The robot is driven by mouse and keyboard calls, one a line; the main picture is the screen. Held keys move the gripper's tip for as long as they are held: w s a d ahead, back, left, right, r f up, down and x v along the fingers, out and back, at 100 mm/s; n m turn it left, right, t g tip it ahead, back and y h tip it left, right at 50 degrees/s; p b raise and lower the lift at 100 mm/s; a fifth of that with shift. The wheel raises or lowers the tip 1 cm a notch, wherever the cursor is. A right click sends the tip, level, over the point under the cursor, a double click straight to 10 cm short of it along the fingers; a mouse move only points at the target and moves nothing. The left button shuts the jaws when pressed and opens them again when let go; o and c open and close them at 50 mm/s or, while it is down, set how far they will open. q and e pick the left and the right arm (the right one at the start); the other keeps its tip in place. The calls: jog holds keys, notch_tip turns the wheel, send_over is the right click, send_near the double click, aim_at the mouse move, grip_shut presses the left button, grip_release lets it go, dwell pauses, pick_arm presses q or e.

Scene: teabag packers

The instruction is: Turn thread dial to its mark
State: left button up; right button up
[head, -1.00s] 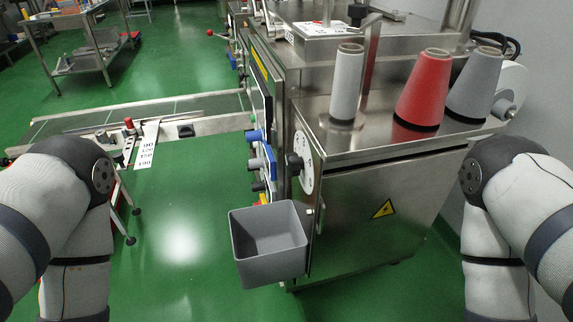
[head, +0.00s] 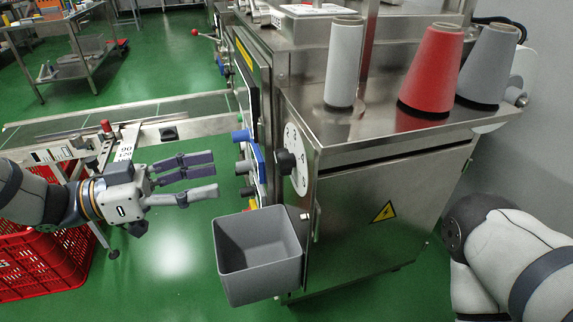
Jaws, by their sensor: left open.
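The thread dial is probably the white round plate with a black knob (head: 287,162) on the left edge of the steel machine (head: 375,200). My right gripper is out of view; only part of my right arm shows at the lower right.
A grey open bin (head: 258,255) hangs on the machine below the dial. Blue and black knobs (head: 243,167) stick out left of the dial. White, red and grey thread cones (head: 426,70) stand on top. A red crate (head: 40,262) sits at the lower left.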

aim_at(277, 163)
pick_arm(q)
jog(key=x, duration=1.1)
jog(key=shift+d+r, duration=0.1)
jog(key=shift+d, duration=0.25)
jog(key=c, duration=1.2)
